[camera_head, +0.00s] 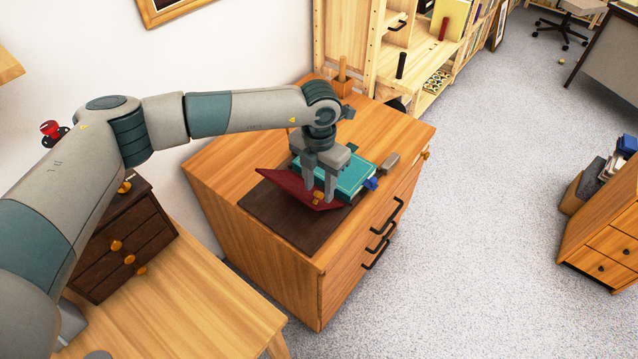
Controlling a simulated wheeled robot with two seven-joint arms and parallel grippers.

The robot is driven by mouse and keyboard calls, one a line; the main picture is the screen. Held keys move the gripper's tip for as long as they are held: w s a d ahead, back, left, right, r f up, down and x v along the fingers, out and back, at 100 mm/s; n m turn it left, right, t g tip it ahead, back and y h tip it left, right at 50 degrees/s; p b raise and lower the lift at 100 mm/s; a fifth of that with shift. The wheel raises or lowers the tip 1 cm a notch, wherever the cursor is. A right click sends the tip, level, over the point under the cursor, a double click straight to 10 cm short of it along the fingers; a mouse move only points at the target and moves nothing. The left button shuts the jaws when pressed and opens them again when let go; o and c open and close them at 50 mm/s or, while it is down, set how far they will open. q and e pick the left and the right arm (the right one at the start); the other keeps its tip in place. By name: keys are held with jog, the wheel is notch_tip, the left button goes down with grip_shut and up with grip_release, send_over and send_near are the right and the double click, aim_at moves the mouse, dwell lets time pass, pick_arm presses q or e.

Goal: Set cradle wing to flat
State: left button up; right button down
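A dark red panel (284,187), which looks like the cradle wing, is tilted up above a dark brown board (276,219) on the wooden cabinet. A small orange knob (318,197) shows at its right end. A teal book (352,178) lies beside it, partly behind my gripper. My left gripper (319,194) points down at the panel's right end. Its two fingers stand apart, with the knob in view between the tips. I cannot tell whether they press on it. My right gripper is not in view.
A grey block (391,160) and a small blue object (371,184) are right of the book. A wooden shelf unit (410,55) stands behind. A dark drawer box (125,240) sits on the left table (190,310).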

pick_arm(q)
jog(key=shift+f, duration=0.55)
grip_shut()
